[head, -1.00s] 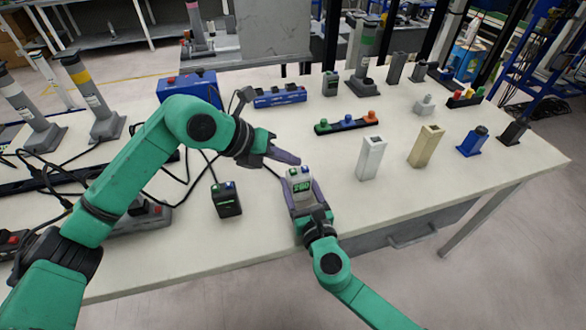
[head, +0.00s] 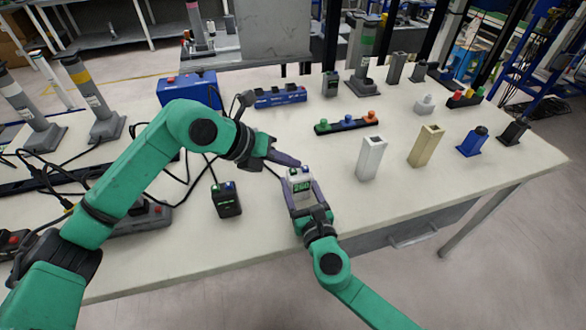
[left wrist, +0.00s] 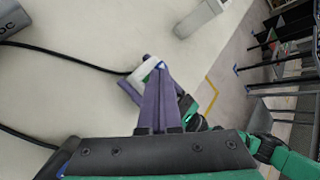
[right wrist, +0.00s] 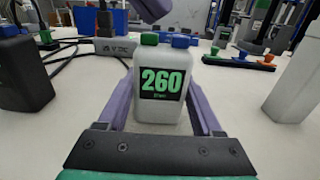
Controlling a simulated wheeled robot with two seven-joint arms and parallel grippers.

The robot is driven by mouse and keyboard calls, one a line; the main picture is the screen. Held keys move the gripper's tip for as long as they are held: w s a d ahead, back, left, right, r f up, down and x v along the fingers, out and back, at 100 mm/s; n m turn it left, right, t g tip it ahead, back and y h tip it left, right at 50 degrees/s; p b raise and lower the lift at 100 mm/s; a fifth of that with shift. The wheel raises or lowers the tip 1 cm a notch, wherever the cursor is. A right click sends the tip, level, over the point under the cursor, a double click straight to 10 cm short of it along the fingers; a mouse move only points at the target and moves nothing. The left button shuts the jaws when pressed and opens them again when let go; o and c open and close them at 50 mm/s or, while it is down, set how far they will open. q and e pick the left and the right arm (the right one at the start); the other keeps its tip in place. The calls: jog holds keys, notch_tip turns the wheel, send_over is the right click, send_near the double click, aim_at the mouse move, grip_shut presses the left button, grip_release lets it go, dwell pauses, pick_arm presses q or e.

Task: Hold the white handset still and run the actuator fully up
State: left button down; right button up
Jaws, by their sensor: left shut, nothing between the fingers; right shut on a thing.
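The white handset (head: 301,187) stands upright near the table's front edge. In the right wrist view the white handset (right wrist: 160,110) shows 260 in green digits, with a green button (right wrist: 150,39) and a blue button (right wrist: 181,40) on top. My right gripper (head: 303,197) is shut around its sides. My left gripper (head: 297,163) is shut and empty, its tips just above the handset's top. In the left wrist view its tips (left wrist: 161,68) are beside the blue button; contact is unclear. Which column actuator the handset drives cannot be told.
A black handset (head: 227,200) stands left of the white one. Grey columns (head: 93,97) stand at the left and one (head: 364,60) at the back. A white block (head: 370,158) and a beige block (head: 426,146) stand to the right. Cables run across the left side.

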pick_arm(q)
jog(key=shift+f, duration=0.55)
dwell(2.5)
dwell(1.3)
jog(key=shift+r, duration=0.95)
notch_tip(320, 180, up, 5)
dwell(0.5)
pick_arm(e)
jog(key=o, duration=1.5)
jog(key=shift+o, duration=0.2)
